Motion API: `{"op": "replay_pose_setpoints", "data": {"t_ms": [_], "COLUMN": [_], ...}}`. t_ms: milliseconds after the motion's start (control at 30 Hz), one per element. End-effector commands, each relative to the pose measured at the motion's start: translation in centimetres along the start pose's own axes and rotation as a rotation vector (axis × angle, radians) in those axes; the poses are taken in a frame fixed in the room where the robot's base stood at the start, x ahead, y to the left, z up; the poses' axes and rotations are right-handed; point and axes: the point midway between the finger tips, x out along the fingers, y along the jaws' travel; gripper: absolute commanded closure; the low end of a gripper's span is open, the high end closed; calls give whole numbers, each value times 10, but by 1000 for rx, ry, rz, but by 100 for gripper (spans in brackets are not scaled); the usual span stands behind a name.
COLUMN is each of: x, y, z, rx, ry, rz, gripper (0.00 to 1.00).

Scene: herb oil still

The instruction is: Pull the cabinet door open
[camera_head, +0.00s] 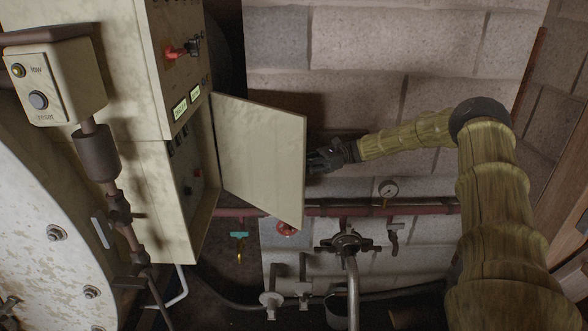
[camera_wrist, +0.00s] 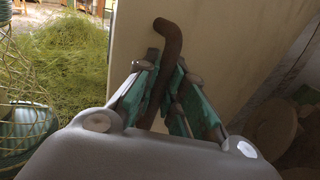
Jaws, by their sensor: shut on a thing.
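The cream cabinet door (camera_head: 262,160) stands partly open, swung out to the right from the cream cabinet (camera_head: 190,195), and part of the cabinet's inside shows. My gripper (camera_head: 318,160) is at the door's free edge, on its right side. In the wrist view the door (camera_wrist: 215,45) is a pale panel ahead of the fingers. A brown curved handle (camera_wrist: 166,45) runs between the green-padded fingers of my gripper (camera_wrist: 168,88), which are shut on it. In the head view the handle is hidden by the door and gripper.
A switch box (camera_head: 55,80) on a pipe stands at the left. A block wall (camera_head: 400,50) stands behind. The wrist view shows a heap of green herbs (camera_wrist: 70,60).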

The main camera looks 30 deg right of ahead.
Motion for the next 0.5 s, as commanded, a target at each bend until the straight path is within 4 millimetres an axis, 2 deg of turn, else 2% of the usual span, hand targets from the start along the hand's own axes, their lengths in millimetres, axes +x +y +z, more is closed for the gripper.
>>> {"op": "replay_pose_setpoints", "data": {"t_ms": [233, 267, 367, 500], "x": [-1, -1, 0, 1], "y": [1, 1, 0, 0], "z": [-2, -2, -2, -1], "rx": [3, 3, 2, 1], "ry": [2, 2, 2, 1], "rz": [0, 0, 1, 2], "gripper": [100, 85, 67, 66]}}
